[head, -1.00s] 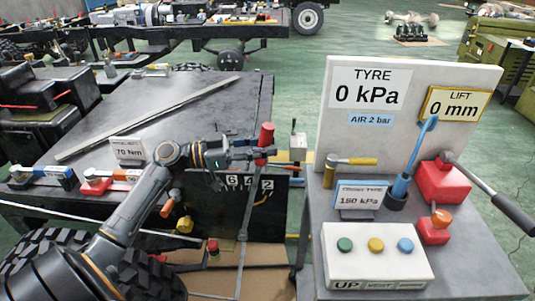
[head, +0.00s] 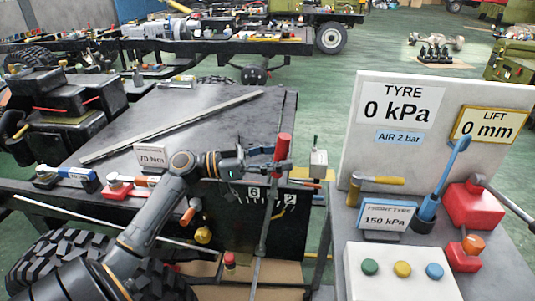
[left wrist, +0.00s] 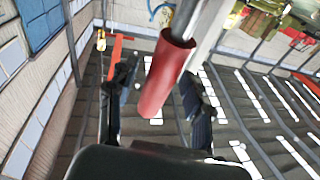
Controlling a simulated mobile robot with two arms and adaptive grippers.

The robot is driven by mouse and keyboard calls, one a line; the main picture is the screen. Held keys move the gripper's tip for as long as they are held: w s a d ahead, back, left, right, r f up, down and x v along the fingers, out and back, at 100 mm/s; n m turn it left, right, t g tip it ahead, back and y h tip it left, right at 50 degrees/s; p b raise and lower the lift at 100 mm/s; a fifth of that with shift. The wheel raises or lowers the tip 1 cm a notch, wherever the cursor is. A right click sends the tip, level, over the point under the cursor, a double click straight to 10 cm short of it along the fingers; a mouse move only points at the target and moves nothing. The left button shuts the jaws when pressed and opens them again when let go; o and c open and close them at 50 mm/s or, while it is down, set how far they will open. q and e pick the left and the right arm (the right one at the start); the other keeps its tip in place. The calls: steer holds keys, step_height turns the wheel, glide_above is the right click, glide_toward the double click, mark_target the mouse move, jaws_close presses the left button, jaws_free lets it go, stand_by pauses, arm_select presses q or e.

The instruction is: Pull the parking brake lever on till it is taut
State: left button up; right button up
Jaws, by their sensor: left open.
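The parking brake lever has a red grip (head: 282,148) on a grey rod (head: 263,225) and leans slightly right in the head view. It stands in front of a dark plate with white numbers (head: 270,198), some of them hidden by the lever. My left gripper (head: 268,166) is at the grip, coming from the left. In the left wrist view the red grip (left wrist: 167,78) lies between the two fingers of my left gripper (left wrist: 158,95). The fingers are apart, with a clear gap on the left side; the right finger is close to the grip. My right gripper is not in view.
A bench (head: 372,240) with a tyre gauge panel (head: 372,140), coloured buttons and a blue lever (head: 449,170) stands at the right. A small grey box on a stalk (head: 318,165) is just right of the grip. A tyre (head: 60,245) and a black deck (head: 200,125) lie left.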

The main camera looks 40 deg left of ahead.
arm_select(q)
steer(key=v, duration=1.1)
steer(key=shift+s+a, duration=0.2)
steer(key=shift+a, duration=0.15)
steer(key=shift+f, duration=0.15)
